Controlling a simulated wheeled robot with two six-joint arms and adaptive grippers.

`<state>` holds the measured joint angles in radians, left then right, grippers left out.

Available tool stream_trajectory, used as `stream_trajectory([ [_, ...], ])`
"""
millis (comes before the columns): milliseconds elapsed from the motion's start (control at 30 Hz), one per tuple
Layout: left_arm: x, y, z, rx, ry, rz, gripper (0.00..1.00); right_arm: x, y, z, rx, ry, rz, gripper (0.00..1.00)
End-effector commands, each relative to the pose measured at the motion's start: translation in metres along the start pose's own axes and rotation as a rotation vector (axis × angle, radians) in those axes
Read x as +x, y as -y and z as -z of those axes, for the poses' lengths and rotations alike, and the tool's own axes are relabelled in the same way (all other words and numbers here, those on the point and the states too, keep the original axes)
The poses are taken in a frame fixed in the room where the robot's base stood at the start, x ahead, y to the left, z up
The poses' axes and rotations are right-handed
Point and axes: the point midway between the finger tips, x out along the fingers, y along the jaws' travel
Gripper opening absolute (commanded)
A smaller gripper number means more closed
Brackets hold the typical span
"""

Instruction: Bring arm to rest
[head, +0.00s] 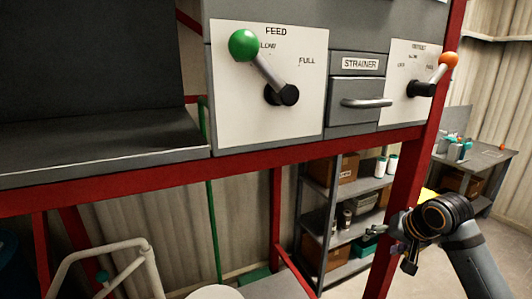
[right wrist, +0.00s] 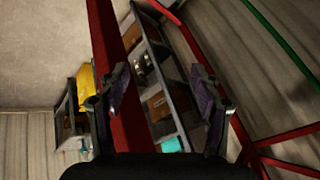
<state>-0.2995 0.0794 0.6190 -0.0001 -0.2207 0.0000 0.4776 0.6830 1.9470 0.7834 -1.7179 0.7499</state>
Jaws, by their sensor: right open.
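My right gripper (head: 378,238) is at the lower right of the head view, in front of a red frame post. Its fingers point left, below the control panel, and are apart with nothing between them. In the right wrist view the two fingers (right wrist: 162,105) stand wide apart, with the red post and shelf seen beyond them. My left gripper is not in view. The feed lever (head: 243,44) has a green knob tilted to the upper left, near the LOW mark. A second lever with an orange knob (head: 448,59) tilts up and right.
A strainer drawer (head: 356,85) with a bar handle is shut between the levers. The red frame (head: 110,184) runs below the panel. A grey shelf (head: 340,240) with boxes stands behind the gripper. A white bent pipe (head: 100,250) is at the lower left. A workbench (head: 485,160) stands far right.

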Motion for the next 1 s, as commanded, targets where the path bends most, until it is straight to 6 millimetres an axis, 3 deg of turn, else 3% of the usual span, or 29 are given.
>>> stream_trajectory([
  [33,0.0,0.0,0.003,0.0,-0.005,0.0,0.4,0.03,-0.003,-0.043,-0.074,0.04,-0.018,0.65],
  [100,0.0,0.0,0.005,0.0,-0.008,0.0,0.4,0.059,-0.011,-0.097,-0.18,0.073,-0.045,0.65],
  [200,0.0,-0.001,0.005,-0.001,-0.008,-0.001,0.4,0.08,-0.024,-0.166,-0.304,0.112,-0.075,0.65],
  [400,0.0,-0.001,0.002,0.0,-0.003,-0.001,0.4,0.084,-0.049,-0.252,-0.447,0.163,-0.126,0.65],
  [600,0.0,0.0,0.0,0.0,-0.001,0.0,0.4,0.069,-0.072,-0.307,-0.531,0.209,-0.179,0.65],
  [767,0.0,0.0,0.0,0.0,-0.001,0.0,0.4,0.052,-0.092,-0.341,-0.583,0.249,-0.229,0.65],
  [800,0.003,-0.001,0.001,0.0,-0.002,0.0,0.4,0.071,-0.097,-0.342,-0.584,0.251,-0.23,0.65],
  [1000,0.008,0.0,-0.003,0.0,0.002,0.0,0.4,0.136,-0.124,-0.364,-0.574,0.276,-0.238,0.65],
])
